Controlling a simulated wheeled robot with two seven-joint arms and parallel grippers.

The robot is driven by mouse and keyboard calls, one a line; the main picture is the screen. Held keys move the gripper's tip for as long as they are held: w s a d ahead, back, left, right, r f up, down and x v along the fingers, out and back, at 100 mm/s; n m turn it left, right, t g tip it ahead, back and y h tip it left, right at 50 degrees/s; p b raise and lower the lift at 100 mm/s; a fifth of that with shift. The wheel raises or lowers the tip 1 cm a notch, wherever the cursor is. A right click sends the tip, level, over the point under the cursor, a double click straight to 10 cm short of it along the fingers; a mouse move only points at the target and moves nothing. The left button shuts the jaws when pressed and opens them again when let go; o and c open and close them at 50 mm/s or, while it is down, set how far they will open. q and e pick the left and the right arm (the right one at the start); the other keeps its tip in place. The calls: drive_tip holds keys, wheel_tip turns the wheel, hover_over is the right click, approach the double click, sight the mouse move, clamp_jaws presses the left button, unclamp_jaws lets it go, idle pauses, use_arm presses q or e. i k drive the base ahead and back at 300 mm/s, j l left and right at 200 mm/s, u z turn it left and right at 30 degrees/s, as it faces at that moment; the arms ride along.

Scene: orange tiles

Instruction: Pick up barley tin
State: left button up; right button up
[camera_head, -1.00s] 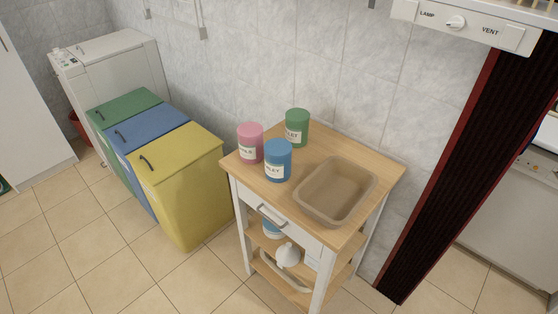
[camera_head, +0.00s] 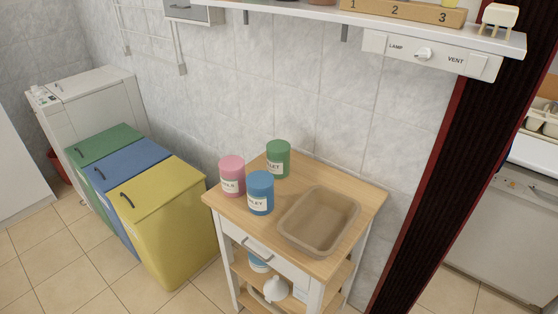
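Three lidded tins stand upright on the wooden top of a small cart (camera_head: 240,215): a pink tin (camera_head: 232,176) at the left, a blue tin (camera_head: 260,193) in front, and a green tin (camera_head: 278,159) behind. Each has a white label facing partly toward me. The lettering is too small and turned to read in full, so I cannot tell for sure which one is the barley tin. Neither of my grippers shows in the view.
A brown open tray (camera_head: 290,243) fills the cart top's right part. Lower shelves hold a white funnel-like item (camera_head: 276,289). Green, blue and yellow bins (camera_head: 178,235) stand left. A wall shelf (camera_head: 330,14) hangs above; a dark door frame (camera_head: 455,170) stands right.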

sight(260, 184)
drive_tip(key=j+u, duration=0.25)
drive_tip(key=j, duration=0.45)
drive_tip(key=j+u, duration=0.2)
drive_tip(key=j, duration=0.45)
drive_tip(key=i, duration=0.05)
